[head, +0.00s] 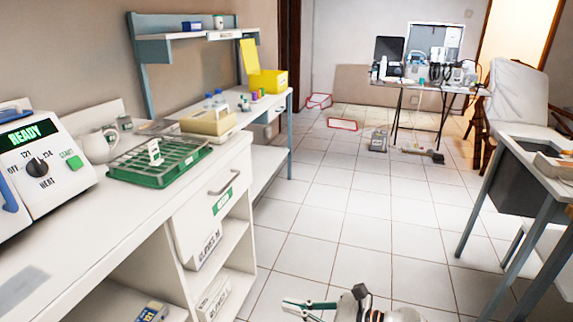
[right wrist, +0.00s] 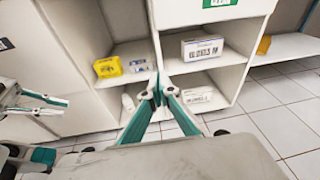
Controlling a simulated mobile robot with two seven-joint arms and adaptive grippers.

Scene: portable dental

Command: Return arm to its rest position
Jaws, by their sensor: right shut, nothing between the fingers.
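My right gripper (head: 288,304) is low in the head view, over the tiled floor beside the white counter. Its teal fingers are together and hold nothing. In the right wrist view its fingertips (right wrist: 161,85) meet in front of the open shelves under the counter, apart from the boxes there. What looks like my left gripper (right wrist: 45,98) shows partly at the left edge of the right wrist view; its jaw state is unclear. It does not show in the head view.
The counter (head: 60,236) holds a steriliser (head: 38,165) reading READY and a green rack (head: 160,158). Boxes (right wrist: 202,47) stand on the shelves below. A table (head: 530,165) stands at the right. The tiled floor (head: 350,215) between is clear.

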